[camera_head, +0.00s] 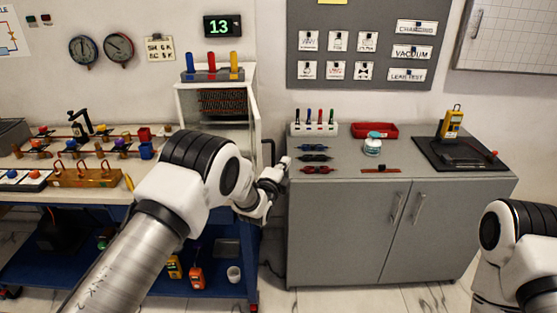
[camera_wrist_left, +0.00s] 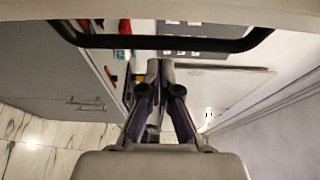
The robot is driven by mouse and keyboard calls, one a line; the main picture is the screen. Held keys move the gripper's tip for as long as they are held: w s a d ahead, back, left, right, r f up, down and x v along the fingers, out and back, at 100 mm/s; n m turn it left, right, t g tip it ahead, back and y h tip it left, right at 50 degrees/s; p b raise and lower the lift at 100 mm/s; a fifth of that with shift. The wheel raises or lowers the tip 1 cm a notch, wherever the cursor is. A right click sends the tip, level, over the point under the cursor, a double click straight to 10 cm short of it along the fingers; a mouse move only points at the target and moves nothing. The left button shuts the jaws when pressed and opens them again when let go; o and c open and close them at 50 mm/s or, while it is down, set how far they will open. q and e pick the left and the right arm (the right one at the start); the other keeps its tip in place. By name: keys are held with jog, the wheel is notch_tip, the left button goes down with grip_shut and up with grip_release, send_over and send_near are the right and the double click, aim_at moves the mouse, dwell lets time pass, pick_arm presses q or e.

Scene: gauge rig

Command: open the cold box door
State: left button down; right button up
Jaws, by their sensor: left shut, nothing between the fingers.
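The cold box (camera_head: 188,104) is a white box on the left bench, with its dark racked interior (camera_head: 222,101) visible from the front. Its door (camera_head: 254,112) stands swung outward at the right side, seen nearly edge-on. The door's black bar handle (camera_head: 271,148) is on its right face. In the left wrist view the handle (camera_wrist_left: 160,42) crosses the top of the picture. My left gripper (camera_head: 284,168) is shut and empty, close to the handle and to its lower right. Its fingertips (camera_wrist_left: 160,66) show just below the bar. My arm hides the box's lower front. My right gripper is out of view.
A grey cabinet (camera_head: 350,230) stands right of the gripper, bearing a marker rack (camera_head: 313,129), a red tray (camera_head: 375,130) and several glasses. A narrow gap separates bench and cabinet.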

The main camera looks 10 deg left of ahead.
aim_at(260, 167)
pick_arm(q)
jog(key=shift+s+a, duration=0.35)
jog(key=shift+a, duration=0.55)
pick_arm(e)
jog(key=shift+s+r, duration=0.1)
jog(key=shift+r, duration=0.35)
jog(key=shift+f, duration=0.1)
pick_arm(q)
jog(key=a, duration=0.1)
jog(key=s+a+b, duration=0.1)
jog(key=a, duration=0.1)
jog(key=s+a, duration=0.1)
jog(key=shift+s+a+b, duration=0.1)
jog(key=shift+a+b, duration=0.15)
jog(key=shift+b, duration=0.05)
jog(key=shift+s+a, duration=0.1)
jog(key=shift+a, duration=0.1)
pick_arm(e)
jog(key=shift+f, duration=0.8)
pick_arm(q)
jog(key=shift+d, duration=0.1)
